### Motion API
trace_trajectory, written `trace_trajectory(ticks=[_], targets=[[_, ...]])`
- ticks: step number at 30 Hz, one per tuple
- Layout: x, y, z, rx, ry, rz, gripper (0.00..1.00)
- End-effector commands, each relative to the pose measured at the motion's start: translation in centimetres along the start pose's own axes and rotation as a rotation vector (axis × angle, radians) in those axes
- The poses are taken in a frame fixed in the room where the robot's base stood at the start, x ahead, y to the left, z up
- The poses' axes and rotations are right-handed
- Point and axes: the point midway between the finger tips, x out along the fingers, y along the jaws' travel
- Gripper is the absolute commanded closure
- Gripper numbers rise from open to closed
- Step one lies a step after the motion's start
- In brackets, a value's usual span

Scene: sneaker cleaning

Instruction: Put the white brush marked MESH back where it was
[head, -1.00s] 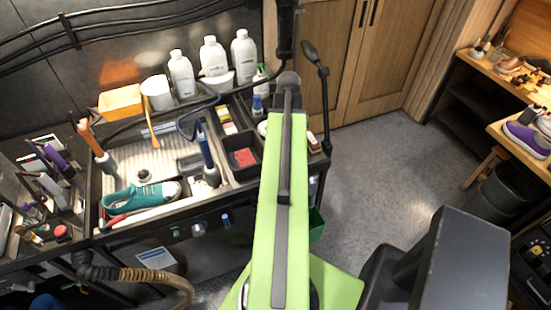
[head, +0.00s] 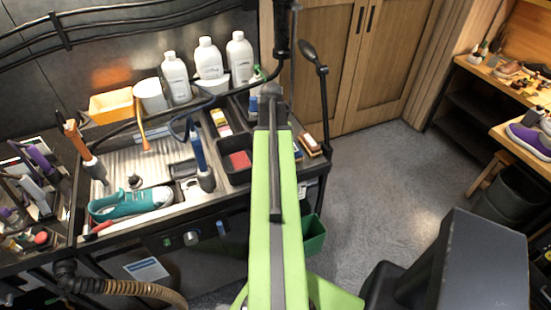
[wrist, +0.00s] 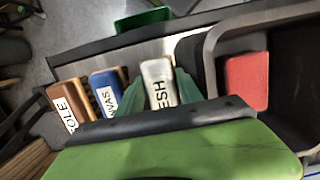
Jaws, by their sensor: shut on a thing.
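The white brush marked MESH (wrist: 157,76) stands out in the wrist view, with the end of its label partly hidden. My gripper (wrist: 164,88) has a green finger on each side of it and is shut on it. In the head view my own green arm hides the gripper and the white brush.
A dark bin with a red block (wrist: 246,82) lies close right of the gripper. A green bin (head: 313,235) hangs below the cart's side. The cart's sink (head: 150,160) holds a teal shoe (head: 128,203). White bottles (head: 208,62) stand behind. Open floor (head: 375,190) lies right.

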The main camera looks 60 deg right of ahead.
Motion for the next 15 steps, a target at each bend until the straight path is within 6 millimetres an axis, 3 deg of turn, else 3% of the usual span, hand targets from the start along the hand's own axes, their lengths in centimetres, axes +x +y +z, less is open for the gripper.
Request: trace_trajectory(ticks=[3,4,6,9,15], targets=[[0.41,-0.01,-0.08,0.000,0.000,0.000,1.00],[0.30,-0.01,-0.06,0.000,0.000,0.000,0.55],[0.23,-0.02,-0.05,0.000,0.000,0.000,0.45],[0.23,-0.03,-0.05,-0.001,0.000,0.000,0.35],[0.23,-0.04,-0.05,-0.001,0.000,0.000,0.35]])
